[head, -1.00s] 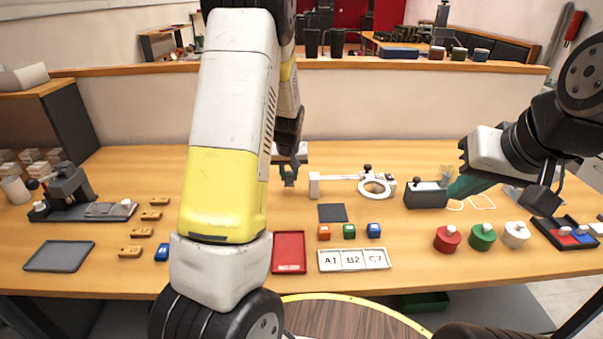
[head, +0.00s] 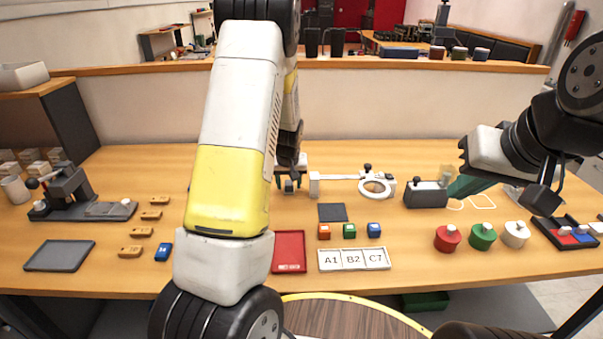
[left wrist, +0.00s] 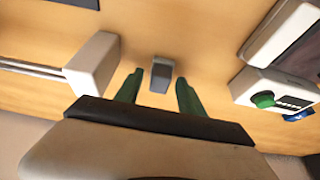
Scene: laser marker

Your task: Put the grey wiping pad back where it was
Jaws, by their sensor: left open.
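A small grey block (left wrist: 160,76), which looks like the wiping pad, rests on the wooden table in the left wrist view. My left gripper (left wrist: 158,84) is open, with its green fingers on either side of the near part of the block; I cannot tell whether they touch it. In the head view my left gripper (head: 289,185) is low over the back middle of the table, and I cannot make out the block there. My right gripper (head: 463,187) is at the right, beside a dark grey box; its jaw opening is not clear.
A white stand with a ring (head: 376,187) is just right of my left gripper. A dark square mat (head: 332,212), several coloured cubes, a red tray (head: 289,252) and a labelled white tray (head: 354,259) lie in front. White outlines (head: 481,201) mark the table at right.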

